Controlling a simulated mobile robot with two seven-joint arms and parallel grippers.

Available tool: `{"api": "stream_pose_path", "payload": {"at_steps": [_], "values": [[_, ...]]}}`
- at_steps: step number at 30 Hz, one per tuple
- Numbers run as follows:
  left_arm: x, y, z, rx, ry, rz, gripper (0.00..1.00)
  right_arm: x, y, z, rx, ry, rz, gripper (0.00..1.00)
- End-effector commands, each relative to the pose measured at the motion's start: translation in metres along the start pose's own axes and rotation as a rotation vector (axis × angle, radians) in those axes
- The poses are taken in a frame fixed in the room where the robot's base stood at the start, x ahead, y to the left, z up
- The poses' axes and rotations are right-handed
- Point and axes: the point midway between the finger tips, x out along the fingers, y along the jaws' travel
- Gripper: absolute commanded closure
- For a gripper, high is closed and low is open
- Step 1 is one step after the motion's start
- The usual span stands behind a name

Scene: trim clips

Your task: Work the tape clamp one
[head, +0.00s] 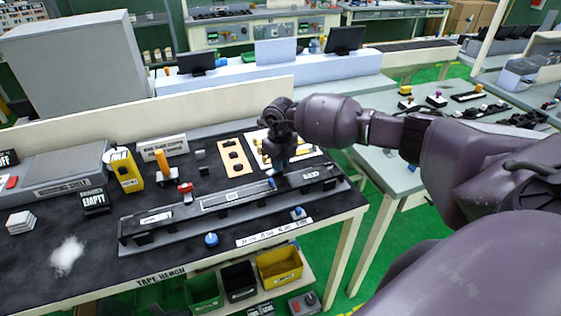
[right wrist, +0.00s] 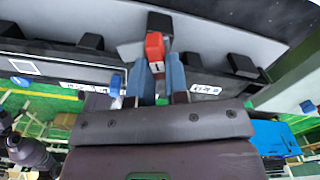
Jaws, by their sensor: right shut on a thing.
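A long dark grey fixture rail (head: 232,204) lies along the front of the black tape bench (head: 110,270). My right gripper (head: 281,172) reaches down over the right part of this rail. In the right wrist view its two blue fingers (right wrist: 159,78) are shut on a red clamp lever (right wrist: 154,47) with a white mark that looks like a 1. The head view hides that lever behind the gripper. A second red clamp (head: 185,190) stands free at the rail's back edge, left of the gripper. My left gripper is not in view.
A black "EMPTY" box (head: 95,201) and white wad (head: 67,255) lie left. Bins (head: 279,267) hang below.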

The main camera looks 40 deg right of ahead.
Motion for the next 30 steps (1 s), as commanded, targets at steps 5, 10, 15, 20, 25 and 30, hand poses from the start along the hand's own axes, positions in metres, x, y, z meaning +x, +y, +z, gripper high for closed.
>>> {"api": "stream_pose_path", "payload": {"at_steps": [5, 10, 15, 20, 25, 30], "values": [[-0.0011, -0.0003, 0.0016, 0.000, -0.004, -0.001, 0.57, -0.0015, 0.0001, 0.0006, 0.043, -0.002, -0.001, 1.00], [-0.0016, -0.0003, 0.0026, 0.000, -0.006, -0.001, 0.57, -0.0015, 0.0002, 0.0008, 0.058, -0.002, -0.001, 1.00], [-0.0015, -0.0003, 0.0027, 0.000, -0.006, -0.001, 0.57, -0.0016, 0.0001, 0.0009, 0.059, -0.003, -0.001, 1.00], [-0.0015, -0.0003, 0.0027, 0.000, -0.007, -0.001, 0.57, -0.0017, 0.0001, 0.0010, 0.059, -0.003, -0.001, 1.00], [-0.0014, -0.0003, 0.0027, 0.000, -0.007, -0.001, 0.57, -0.0013, 0.0001, 0.0008, 0.058, -0.003, -0.001, 0.60], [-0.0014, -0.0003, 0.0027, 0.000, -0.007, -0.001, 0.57, -0.0008, 0.0003, 0.0005, 0.058, -0.002, 0.000, 0.60]]}}
